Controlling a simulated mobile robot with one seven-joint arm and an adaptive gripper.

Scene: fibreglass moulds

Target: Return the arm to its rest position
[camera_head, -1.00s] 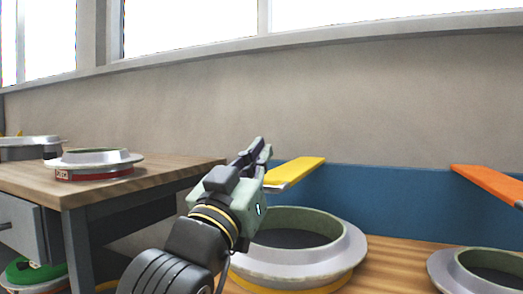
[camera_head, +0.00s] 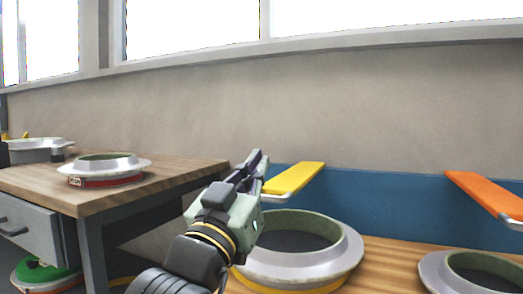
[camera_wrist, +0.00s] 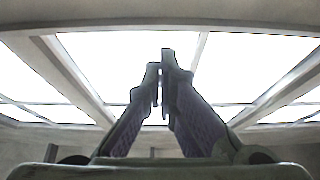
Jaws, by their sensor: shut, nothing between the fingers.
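My gripper (camera_head: 254,160) points up and away in the head view, in front of the lower wall. Its fingers are together with nothing between them. In the wrist view the closed fingers (camera_wrist: 165,70) point up toward the bright windows, and no object is near them. My forearm hides part of the large round mould (camera_head: 340,265) and part of the bench behind it.
A wooden table (camera_head: 150,182) at the left bears a red-banded ring mould (camera_head: 105,180) and a grey mould (camera_head: 38,155). A yellow board (camera_head: 296,177) and an orange board (camera_head: 484,193) jut from the blue panel (camera_head: 385,205). Another mould (camera_head: 432,272) stands at lower right.

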